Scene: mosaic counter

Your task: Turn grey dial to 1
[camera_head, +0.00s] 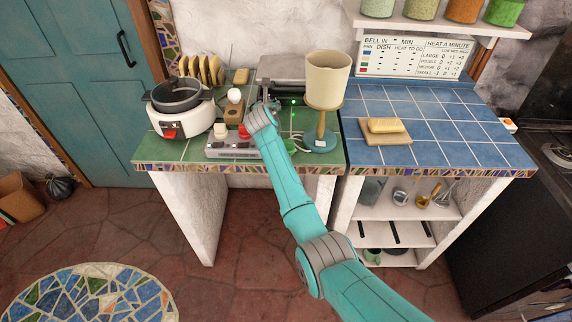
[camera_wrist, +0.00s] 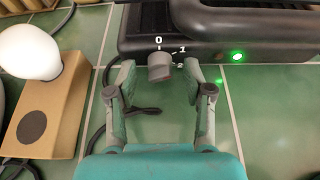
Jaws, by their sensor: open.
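The grey dial (camera_wrist: 160,70) sits on the front face of a dark appliance (camera_wrist: 215,38) in the wrist view. The marks 0, 1 and 2 run from above it to its right. I cannot tell for sure which mark it points to. My gripper (camera_wrist: 159,76) is open, with one finger on each side of the dial and a gap on both sides. A green light (camera_wrist: 237,56) glows on the appliance to the right of the dial. In the head view the dial is hidden behind my arm.
A wooden block with a white bulb (camera_wrist: 40,80) stands left of my gripper. A dark cable lies under the fingers. In the head view, a white cooker (camera_head: 182,110), a control box with a red knob (camera_head: 232,145) and a lamp (camera_head: 327,80) crowd the green counter.

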